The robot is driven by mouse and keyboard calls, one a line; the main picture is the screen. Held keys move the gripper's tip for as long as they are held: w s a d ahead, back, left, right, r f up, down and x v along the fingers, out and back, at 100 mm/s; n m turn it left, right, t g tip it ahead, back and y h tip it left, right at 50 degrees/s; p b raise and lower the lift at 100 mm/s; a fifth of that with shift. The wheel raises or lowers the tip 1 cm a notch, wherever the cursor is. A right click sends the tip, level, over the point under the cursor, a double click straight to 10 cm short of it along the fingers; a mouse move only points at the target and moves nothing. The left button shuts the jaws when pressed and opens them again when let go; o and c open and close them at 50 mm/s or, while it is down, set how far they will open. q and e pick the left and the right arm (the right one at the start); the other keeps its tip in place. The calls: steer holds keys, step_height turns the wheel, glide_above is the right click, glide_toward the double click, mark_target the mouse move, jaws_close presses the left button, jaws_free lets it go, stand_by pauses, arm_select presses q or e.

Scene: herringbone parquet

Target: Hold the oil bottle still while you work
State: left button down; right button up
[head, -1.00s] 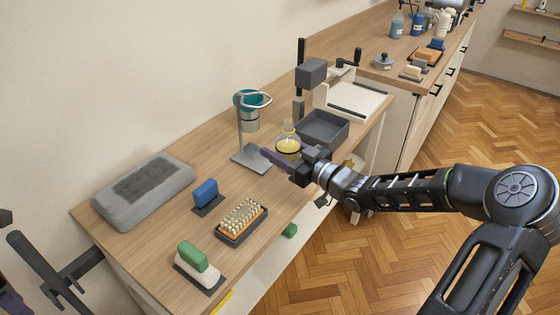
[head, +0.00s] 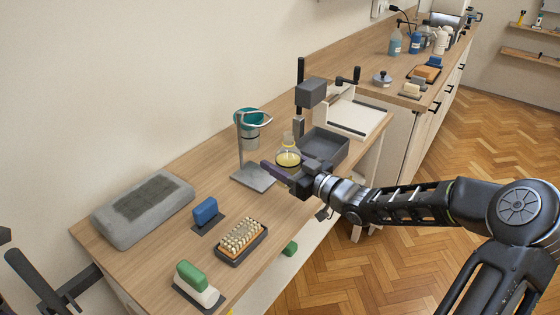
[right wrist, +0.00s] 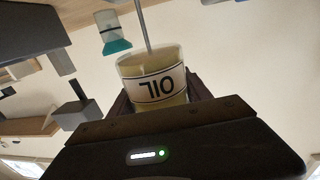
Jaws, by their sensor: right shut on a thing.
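The oil bottle (head: 288,160) is a clear, round-bodied flask of yellow liquid by the bench's front edge. My right gripper (head: 283,172) is shut on it, with the dark fingers around its lower part. In the right wrist view the bottle (right wrist: 153,84) sits between the fingers (right wrist: 158,108), and its white OIL label shows upside down. The fingers hide its base, so I cannot tell whether it touches the bench. No left gripper shows clearly; only dark parts cross the left edge of the head view.
A metal stand (head: 253,178) with a teal-topped cup (head: 248,124) is left of the bottle. A dark grey tray (head: 326,148) is close on its right. A brush block (head: 241,240), blue block (head: 205,211) and grey pad (head: 143,208) lie left. Bare wood shows between them.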

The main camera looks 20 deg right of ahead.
jaws_close()
arm_select(q)
steer(key=shift+s, duration=0.1)
stand_by(0.6)
